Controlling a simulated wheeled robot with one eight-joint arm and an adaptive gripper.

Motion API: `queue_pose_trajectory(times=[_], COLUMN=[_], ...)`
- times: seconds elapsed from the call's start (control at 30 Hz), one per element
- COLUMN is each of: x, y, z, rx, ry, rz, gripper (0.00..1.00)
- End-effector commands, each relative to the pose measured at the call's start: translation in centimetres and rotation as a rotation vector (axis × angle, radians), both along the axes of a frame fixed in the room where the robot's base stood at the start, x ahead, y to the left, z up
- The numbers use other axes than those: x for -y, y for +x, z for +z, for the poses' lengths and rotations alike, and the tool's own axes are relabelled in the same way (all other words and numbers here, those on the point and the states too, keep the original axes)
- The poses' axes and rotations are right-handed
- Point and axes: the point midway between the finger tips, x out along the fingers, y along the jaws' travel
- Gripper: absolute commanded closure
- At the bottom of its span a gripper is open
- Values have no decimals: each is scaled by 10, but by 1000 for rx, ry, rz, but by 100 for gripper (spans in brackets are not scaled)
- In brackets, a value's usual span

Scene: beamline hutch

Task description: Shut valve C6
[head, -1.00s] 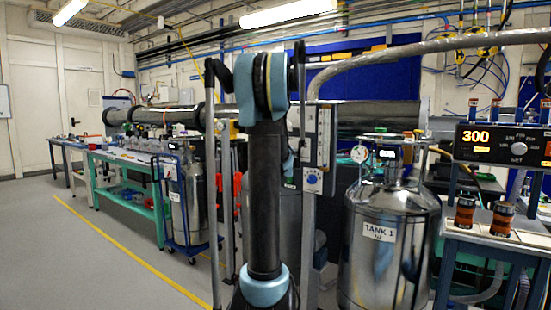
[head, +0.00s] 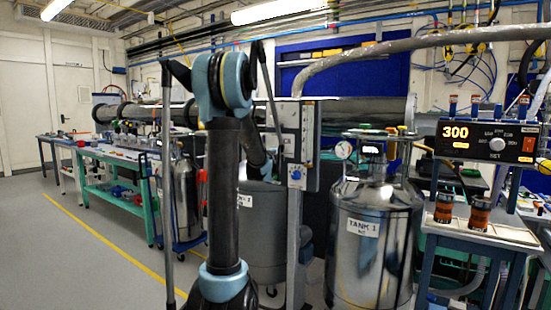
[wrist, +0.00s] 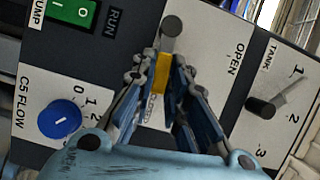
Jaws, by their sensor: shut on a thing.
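The valve handle (wrist: 161,74) is a lever with a yellow part, below a dark round pivot (wrist: 171,27) in the wrist view. My gripper (wrist: 160,80) is shut on the yellow part, one finger on each side. The word OPEN stands on the white plate (wrist: 222,85) right of the handle. Another label below the yellow part is partly hidden between my fingers. No C6 marking is readable. In the head view the control panel (head: 298,130) stands right of my arm, and my gripper is hidden.
Beside the handle are a blue C5 FLOW knob (wrist: 60,119), a green PUMP switch (wrist: 72,12) and a TANK selector (wrist: 262,107). A steel tank (head: 355,262) labelled TANK 1 and a 300 display unit (head: 488,142) stand to the right. Floor (head: 90,260) is clear at left.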

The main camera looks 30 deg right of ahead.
Motion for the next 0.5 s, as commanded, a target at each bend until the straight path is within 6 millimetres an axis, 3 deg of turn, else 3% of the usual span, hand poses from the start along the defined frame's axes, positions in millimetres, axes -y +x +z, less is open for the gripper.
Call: queue_pose_trajectory(times=[0.13, 0.17, 0.23, 0.5], x=[-3, -3, -3, -1], y=[2, 2, 2, 0], z=[-1, -1, -1, 0], rx=[-2, -2, -1, 0], ry=[-1, -1, -2, -1], rz=[4, 4, 4, 2], gripper=[100, 84, 68, 66])
